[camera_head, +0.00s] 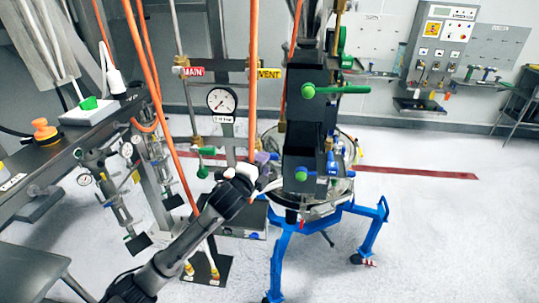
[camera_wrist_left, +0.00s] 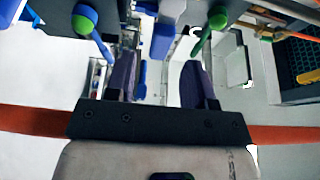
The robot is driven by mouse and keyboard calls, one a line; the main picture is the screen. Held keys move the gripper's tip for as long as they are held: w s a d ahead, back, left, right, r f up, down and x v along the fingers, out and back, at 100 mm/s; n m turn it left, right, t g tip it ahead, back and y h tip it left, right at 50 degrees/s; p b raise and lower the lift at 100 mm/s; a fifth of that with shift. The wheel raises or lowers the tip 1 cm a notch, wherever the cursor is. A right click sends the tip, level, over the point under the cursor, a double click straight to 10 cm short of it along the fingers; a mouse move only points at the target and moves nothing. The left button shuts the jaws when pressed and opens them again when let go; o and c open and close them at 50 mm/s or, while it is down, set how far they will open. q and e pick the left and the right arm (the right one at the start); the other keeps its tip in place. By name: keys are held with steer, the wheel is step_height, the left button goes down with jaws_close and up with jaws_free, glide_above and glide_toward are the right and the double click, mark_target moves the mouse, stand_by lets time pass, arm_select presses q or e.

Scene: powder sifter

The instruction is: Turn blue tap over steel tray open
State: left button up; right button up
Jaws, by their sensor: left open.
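My left gripper (camera_head: 264,168) is at the middle of the head view, beside the left side of the dark valve column. In the left wrist view its two purple fingers (camera_wrist_left: 158,72) stand apart. A blue tap handle (camera_wrist_left: 160,40) shows in the gap between them, slanting down toward the left finger; I cannot tell whether either finger touches it. A pale tray-like box (camera_wrist_left: 230,58) is right of the fingers in that view; I cannot tell if it is the steel tray. My right gripper is not in view.
A blue-and-green handle (camera_wrist_left: 88,18) and a green handle (camera_wrist_left: 214,24) flank the blue one. In the head view a green lever (camera_head: 335,90) sticks out of the dark column. Orange hoses (camera_head: 253,80) hang nearby. A blue-legged stand (camera_head: 285,250) is below.

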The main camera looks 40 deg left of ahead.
arm_select(q)
steer(key=shift+w+a+p, duration=0.15)
steer(key=shift+w+p, duration=0.05)
steer(key=shift+w, duration=0.9)
steer(key=shift+w+a+p, duration=0.15)
steer(key=shift+w+p, duration=0.05)
steer(key=shift+w, duration=0.85)
jaws_close()
